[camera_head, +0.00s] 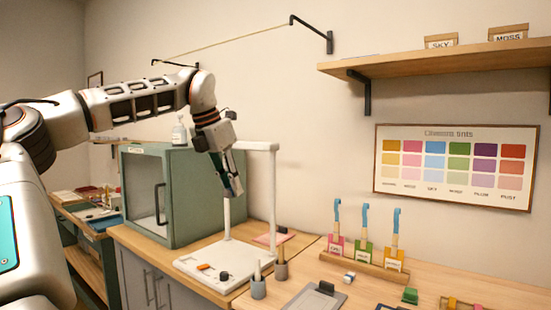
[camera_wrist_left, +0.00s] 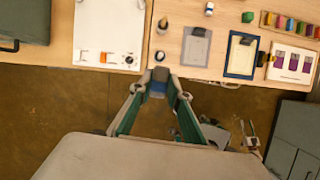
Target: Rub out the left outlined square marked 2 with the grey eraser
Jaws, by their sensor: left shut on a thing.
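My left gripper (camera_head: 232,190) hangs in the air in front of the green cabinet and the white stand in the head view. In the left wrist view its fingers (camera_wrist_left: 158,86) are closed on a small grey and blue block, which I take to be the grey eraser (camera_wrist_left: 158,89). The block is held off the table, near its front edge in that view. A grey clipboard (camera_wrist_left: 195,47), a blue-framed board (camera_wrist_left: 241,56) and a white card with purple patches (camera_wrist_left: 291,63) lie on the table. I cannot make out the outlined square marked 2. My right gripper is not seen.
The green cabinet (camera_head: 180,205) and the white stand (camera_head: 222,262) are beside the arm. A wooden rack (camera_head: 364,267) holds blue-handled brushes. A green block (camera_head: 410,295) lies to the right.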

